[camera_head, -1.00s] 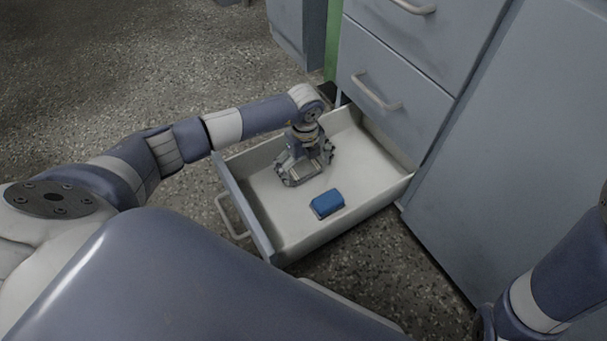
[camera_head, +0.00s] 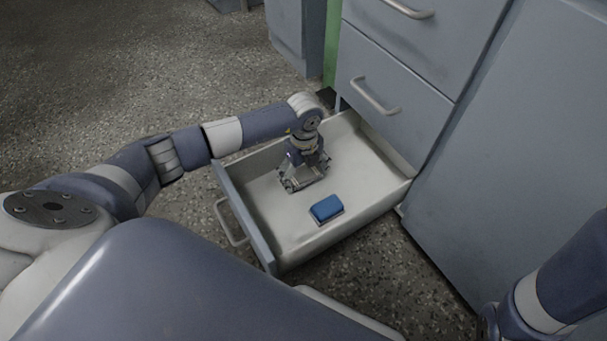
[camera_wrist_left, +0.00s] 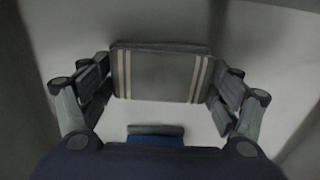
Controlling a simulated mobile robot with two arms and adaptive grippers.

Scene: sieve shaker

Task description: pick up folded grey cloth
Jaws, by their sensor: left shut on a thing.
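The folded grey cloth (camera_wrist_left: 160,76), with pale stripes near both ends, lies between the fingers in the left wrist view. My left gripper (camera_head: 304,184) points down inside the open drawer and is shut on the cloth, a finger pressed to each end. The wrist view shows the fingers on both sides (camera_wrist_left: 163,84). In the head view the gripper mostly hides the cloth. I cannot tell whether the cloth still touches the drawer floor. My right gripper is out of view; only part of that arm shows at lower right.
The open drawer (camera_head: 262,222) has low walls around the gripper. A blue block with a grey base (camera_head: 326,208) lies on its floor close to the gripper, also in the wrist view (camera_wrist_left: 155,139). Closed drawers (camera_head: 392,95) rise behind, and a cabinet front (camera_head: 510,170) stands at right.

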